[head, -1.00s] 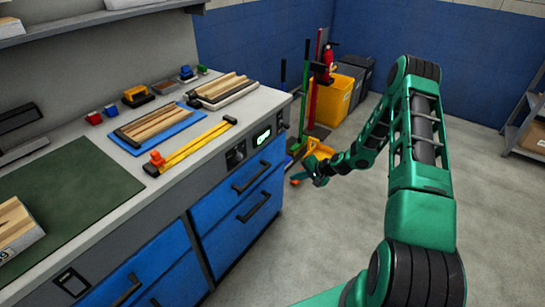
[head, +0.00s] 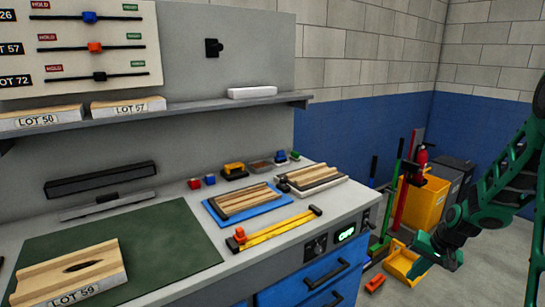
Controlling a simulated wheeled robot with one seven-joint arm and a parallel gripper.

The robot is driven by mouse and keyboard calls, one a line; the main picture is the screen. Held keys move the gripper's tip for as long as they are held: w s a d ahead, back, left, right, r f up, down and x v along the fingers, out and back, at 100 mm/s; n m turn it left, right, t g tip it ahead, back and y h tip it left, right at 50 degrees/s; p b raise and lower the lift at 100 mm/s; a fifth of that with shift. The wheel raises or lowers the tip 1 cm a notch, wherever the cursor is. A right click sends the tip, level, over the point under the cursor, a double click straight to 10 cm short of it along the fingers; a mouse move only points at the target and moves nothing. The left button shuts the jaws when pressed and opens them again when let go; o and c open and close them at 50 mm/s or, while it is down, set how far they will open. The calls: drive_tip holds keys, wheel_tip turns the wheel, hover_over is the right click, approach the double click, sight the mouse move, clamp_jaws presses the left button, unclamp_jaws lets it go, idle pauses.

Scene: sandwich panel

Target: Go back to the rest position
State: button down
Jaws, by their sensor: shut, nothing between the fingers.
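My gripper (head: 424,262) is at the lower right of the head view, at the end of my green arm. It is shut and empty. It hangs in the open to the right of the workbench (head: 200,285), apart from the bench edge, with a yellow object on the floor behind it in the picture. My arm runs out of the right edge of the view, so much of it is hidden.
The bench carries a LOT 59 panel (head: 72,272) on a green mat (head: 165,240), wooden strips on a blue tray (head: 273,212), and a yellow bar clamp (head: 275,232). A yellow bin (head: 425,203) and a fire extinguisher (head: 421,158) stand at the back right.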

drive_tip(key=s+r+g+h, duration=0.2)
drive_tip(key=s+r, duration=1.1)
drive_tip(key=s, duration=0.2)
drive_tip(key=s+a+r, duration=0.1)
drive_tip(key=s+r, duration=0.1)
drive_tip(key=s, duration=0.7)
drive_tip(key=s+a+r+g, duration=0.1)
drive_tip(key=s+a+r, duration=0.1)
drive_tip(key=s, duration=0.7)
drive_tip(key=shift+r, duration=0.75)
drive_tip(key=shift+w+f, duration=0.25)
drive_tip(key=shift+w, duration=0.3)
